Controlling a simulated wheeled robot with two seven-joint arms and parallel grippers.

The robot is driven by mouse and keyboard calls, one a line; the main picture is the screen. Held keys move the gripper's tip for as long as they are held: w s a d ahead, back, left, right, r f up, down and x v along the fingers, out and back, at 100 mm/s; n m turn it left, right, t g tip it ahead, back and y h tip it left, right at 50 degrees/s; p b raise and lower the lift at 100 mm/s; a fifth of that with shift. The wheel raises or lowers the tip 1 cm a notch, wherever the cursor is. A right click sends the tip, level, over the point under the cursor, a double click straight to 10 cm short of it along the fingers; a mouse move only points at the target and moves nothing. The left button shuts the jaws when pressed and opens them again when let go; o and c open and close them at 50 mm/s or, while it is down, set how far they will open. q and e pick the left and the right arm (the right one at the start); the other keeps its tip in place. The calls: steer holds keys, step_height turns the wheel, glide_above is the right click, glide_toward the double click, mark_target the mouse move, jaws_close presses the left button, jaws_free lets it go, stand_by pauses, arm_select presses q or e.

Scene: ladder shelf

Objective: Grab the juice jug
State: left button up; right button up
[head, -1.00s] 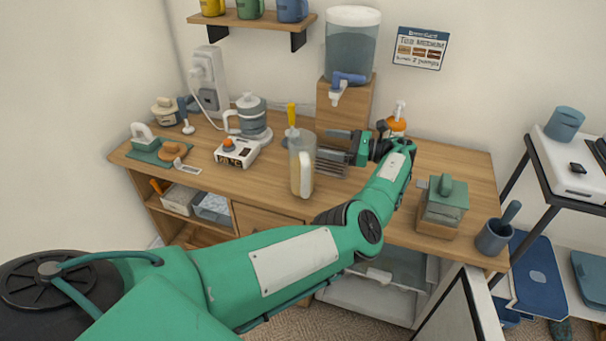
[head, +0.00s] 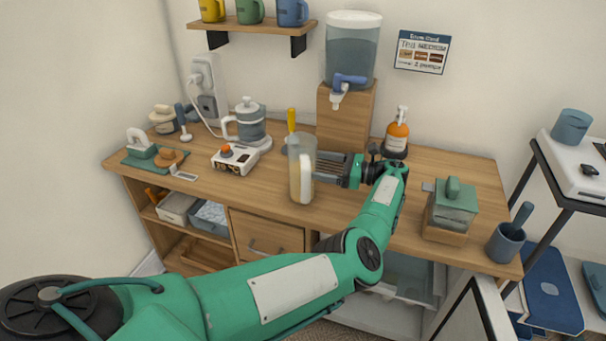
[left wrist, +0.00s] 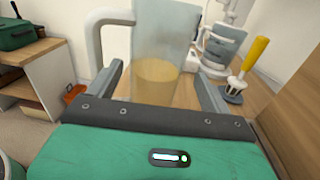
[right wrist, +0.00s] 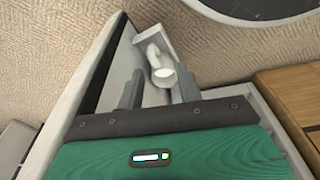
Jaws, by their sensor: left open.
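The juice jug (head: 302,180) is a tall clear jug with a white handle and yellowish juice low inside. It stands upright near the front edge of the wooden counter. My left gripper (head: 327,166) is at its right side, low over the counter. In the left wrist view the jug (left wrist: 158,80) shows between the two spread fingers of my left gripper (left wrist: 158,82), handle to the left. I cannot tell whether the fingers touch it. My right gripper (right wrist: 159,92) shows only in its wrist view, fingers apart, with a white handle-like part (right wrist: 160,66) between or beyond them.
A control box (head: 235,159), a kettle (head: 249,124) and a yellow-handled tool (head: 291,121) stand left of and behind the jug. The water dispenser (head: 350,55) sits on a wooden block behind. An orange pump bottle (head: 397,135) and a green-lidded container (head: 452,205) stand to the right.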

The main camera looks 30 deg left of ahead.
arm_select(q)
steer(key=shift+p+x, duration=1.1)
steer(key=shift+x, duration=1.7)
arm_select(e)
step_height(320, 180, down, 7)
steer(key=s+d, duration=0.1)
steer(key=s, duration=0.1)
steer(key=shift+s, duration=0.4)
arm_select(q)
steer(key=shift+s+f, duration=0.15)
arm_select(e)
steer(key=shift+d, duration=0.1)
arm_select(q)
steer(key=c, duration=1.2)
